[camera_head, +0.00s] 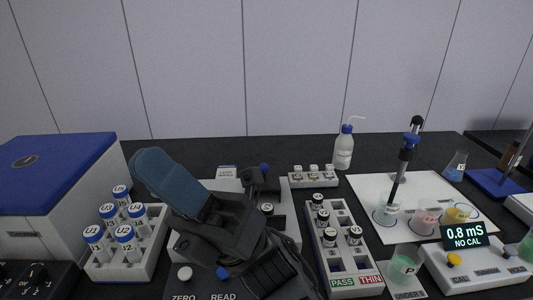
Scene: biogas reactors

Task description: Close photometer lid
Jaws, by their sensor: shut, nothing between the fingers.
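The photometer (181,246) is a pale box at the bottom centre, with ZERO and READ lettering and a white and a blue button along its front. A dark part with a blue knob, which looks like its lid (258,178), stands raised at the back of the box. A capped vial (267,208) shows just in front of it. My dark gripper (272,270) is low over the photometer's front right, apart from the lid, and looks shut and empty. My arm hides much of the photometer's middle; the lid's hinge is not clear.
A rack of blue-capped tubes (151,262) is close on the left, beside a blue-topped box (55,175). A PASS/THIN vial rack (338,258) is close on the right. A small vial rack (313,181) and wash bottle (344,150) stand behind. A conductivity meter (470,267) is farther right.

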